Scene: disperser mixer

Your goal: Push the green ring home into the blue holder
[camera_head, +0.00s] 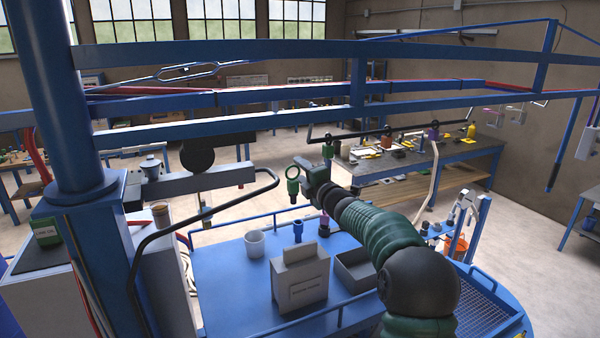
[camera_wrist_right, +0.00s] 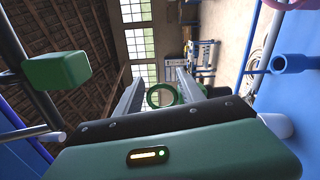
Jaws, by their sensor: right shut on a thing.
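The green ring (camera_head: 292,173), an open loop on a short green stem, is at the fingertips of my right gripper (camera_head: 303,176). In the right wrist view the ring (camera_wrist_right: 153,101) shows between the two fingers (camera_wrist_right: 162,92), which are shut on it. The blue holder (camera_head: 297,232) stands upright on the blue table, below and slightly right of the ring, with a clear gap between them. In the right wrist view a round blue socket (camera_wrist_right: 290,64), apparently this holder, is at the right, apart from the ring. My left gripper is not in view.
A white cup (camera_head: 254,243), a grey box (camera_head: 300,280), an open grey tray (camera_head: 352,268) and a purple piece (camera_head: 323,226) are around the holder on the blue table (camera_head: 222,275). A dark bent rail (camera_head: 215,209) runs at the left. Blue beams cross above.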

